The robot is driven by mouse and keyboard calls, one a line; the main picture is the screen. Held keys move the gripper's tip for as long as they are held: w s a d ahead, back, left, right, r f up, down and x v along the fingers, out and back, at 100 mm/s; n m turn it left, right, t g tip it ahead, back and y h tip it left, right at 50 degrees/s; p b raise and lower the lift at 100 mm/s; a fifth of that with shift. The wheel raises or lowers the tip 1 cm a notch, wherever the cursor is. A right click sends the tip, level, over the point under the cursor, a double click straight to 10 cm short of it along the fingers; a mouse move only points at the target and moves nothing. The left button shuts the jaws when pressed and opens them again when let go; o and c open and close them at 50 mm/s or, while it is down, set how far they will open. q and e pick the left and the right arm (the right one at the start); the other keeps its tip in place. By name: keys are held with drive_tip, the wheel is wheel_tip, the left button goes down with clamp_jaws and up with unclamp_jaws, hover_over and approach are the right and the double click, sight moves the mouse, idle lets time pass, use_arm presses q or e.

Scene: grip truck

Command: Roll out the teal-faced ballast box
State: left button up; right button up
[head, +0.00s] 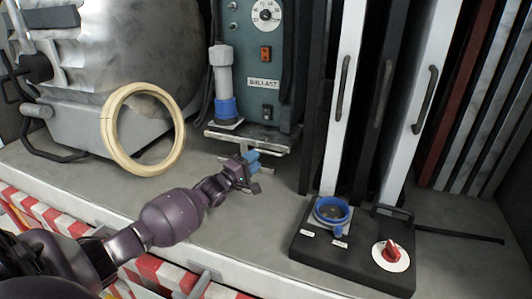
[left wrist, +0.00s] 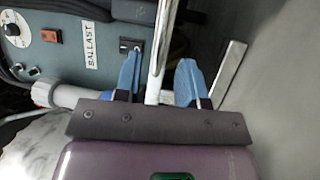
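The teal-faced ballast box (head: 245,50) stands at the back of the bay, with a dial, an orange switch and a BALLAST label on its face. A silver bar (head: 245,143) runs across the front of its base. My left gripper (head: 252,159), with blue fingertips, is just in front of the box's base. In the left wrist view, the two blue fingers of my left gripper (left wrist: 158,82) are spread apart. A silver bar (left wrist: 165,35) passes between them, with gaps visible beside it. The box's teal face (left wrist: 85,60) shows beyond, turned sideways. My right gripper is not seen.
A cream ring (head: 107,130) leans against a silver drum housing (head: 130,50) at left. White panels with black handles (head: 425,100) stand at right. A black box (head: 340,262) with a blue ring and red knob sits at front right. A red-white striped edge (head: 60,208) borders the front.

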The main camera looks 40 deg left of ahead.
sight(265, 152)
use_arm(q)
drive_tip(key=shift+b+x, duration=0.3)
drive_tip(key=shift+x, duration=2.55)
clamp_jaws()
